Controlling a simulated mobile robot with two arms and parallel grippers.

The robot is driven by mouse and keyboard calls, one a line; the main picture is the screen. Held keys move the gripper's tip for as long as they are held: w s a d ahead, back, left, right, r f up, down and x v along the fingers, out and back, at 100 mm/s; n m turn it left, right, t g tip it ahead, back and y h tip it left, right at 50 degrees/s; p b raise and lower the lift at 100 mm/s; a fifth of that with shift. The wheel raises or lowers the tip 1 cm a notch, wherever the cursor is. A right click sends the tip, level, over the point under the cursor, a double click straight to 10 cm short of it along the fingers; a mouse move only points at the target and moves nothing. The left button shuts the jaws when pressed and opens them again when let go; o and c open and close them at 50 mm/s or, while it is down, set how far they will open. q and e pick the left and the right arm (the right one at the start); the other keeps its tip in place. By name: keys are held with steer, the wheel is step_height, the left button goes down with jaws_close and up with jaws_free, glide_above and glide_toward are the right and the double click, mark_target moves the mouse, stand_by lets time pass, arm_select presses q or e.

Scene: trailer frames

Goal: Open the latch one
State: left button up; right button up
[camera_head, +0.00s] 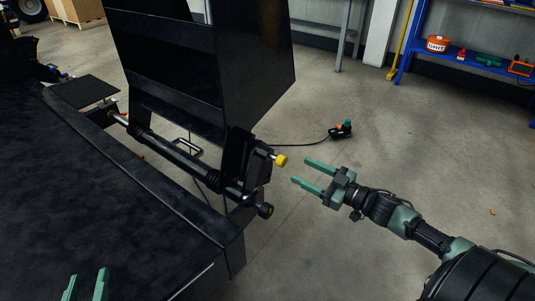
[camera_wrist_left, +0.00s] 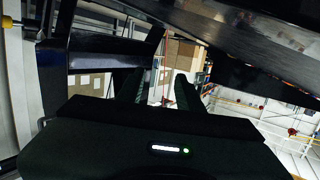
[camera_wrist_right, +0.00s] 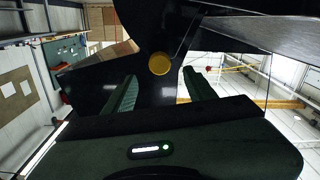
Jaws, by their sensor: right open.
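The latch (camera_head: 262,163) is a dark metal part with a yellow knob (camera_head: 281,160) at the rear corner of the black trailer frame. My right gripper (camera_head: 306,172) is open and empty, its two green fingers pointing left towards the knob, a short gap away. In the right wrist view the yellow knob (camera_wrist_right: 160,64) shows between and beyond the fingers. My left gripper (camera_head: 86,284) shows only its green fingertips at the bottom left, over or beside the black trailer surface; they stand apart with nothing visible between them.
The black trailer bed (camera_head: 90,190) fills the left side. A raised black panel (camera_head: 205,65) stands above the latch. A black cable with a plug (camera_head: 342,128) lies on the floor. A blue shelf (camera_head: 470,73) with tools stands at the back right.

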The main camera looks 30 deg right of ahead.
mark_target(285, 162)
arm_select(q)
steer(key=shift+w+a+r, duration=0.1)
steer(key=shift+w, duration=0.25)
arm_select(e)
steer(key=b+x, duration=0.2)
steer(key=x, duration=0.5)
steer(key=shift+w+a, duration=0.1)
steer(key=shift+w, duration=0.25)
steer(key=shift+w+a, duration=0.15)
steer(key=shift+w, duration=0.1)
arm_select(q)
step_height(285, 162, up, 11)
steer(key=d+t+h, duration=0.1)
steer(key=t+h, duration=0.1)
steer(key=t, duration=0.4)
steer(key=shift+s+d, duration=0.2)
steer(key=shift+s, duration=0.25)
arm_select(e)
jaws_close()
